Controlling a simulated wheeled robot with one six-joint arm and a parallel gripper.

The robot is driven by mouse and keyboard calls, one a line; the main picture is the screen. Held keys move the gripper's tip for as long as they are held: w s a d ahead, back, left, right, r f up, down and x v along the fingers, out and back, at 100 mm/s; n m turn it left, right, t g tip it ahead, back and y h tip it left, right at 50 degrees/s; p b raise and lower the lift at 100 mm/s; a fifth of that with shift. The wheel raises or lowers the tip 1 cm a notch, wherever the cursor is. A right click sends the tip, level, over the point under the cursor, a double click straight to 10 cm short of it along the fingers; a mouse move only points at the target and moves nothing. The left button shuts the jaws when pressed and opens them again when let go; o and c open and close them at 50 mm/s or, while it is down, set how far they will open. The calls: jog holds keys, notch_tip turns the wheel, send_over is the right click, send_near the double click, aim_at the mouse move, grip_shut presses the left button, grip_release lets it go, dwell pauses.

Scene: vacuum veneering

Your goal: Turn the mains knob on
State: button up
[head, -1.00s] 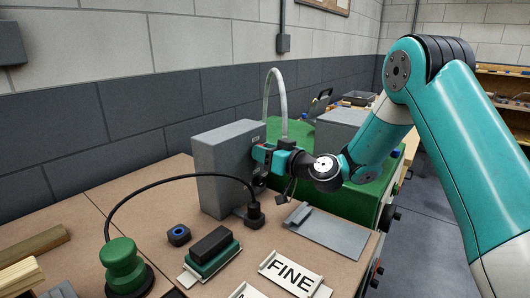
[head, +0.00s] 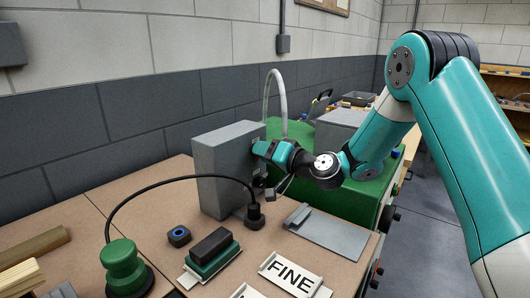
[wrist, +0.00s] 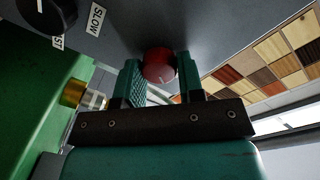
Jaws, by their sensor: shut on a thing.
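A red round knob (wrist: 158,66) with a pale mark sits on a grey panel in the wrist view. My gripper (wrist: 160,80) has one teal finger on each side of it and is shut on it. In the head view my gripper (head: 259,149) is at the right-hand face of the upright grey box (head: 222,178). The knob is hidden there by the gripper and the box.
A black knob (wrist: 48,12) with SLOW and partly cut-off labels is close by on the panel. A brass fitting (wrist: 72,92) sticks out beside a green body. A black cable arches to a plug (head: 254,216) by the box. A FINE sign (head: 290,274) lies in front.

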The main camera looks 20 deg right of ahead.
jog(key=shift+w+d+m+g+y+p, duration=0.15)
jog(key=shift+m+p, duration=0.85)
jog(key=shift+m, duration=1.5)
jog(key=shift+s+m+g+y+p, duration=0.2)
jog(key=shift+m+p, duration=0.75)
jog(key=shift+m, duration=1.55)
jog(key=o, duration=0.9)
jog(key=shift+b+v, duration=2.95)
jog(key=shift+v, duration=5.7)
jog(key=shift+r, duration=0.15)
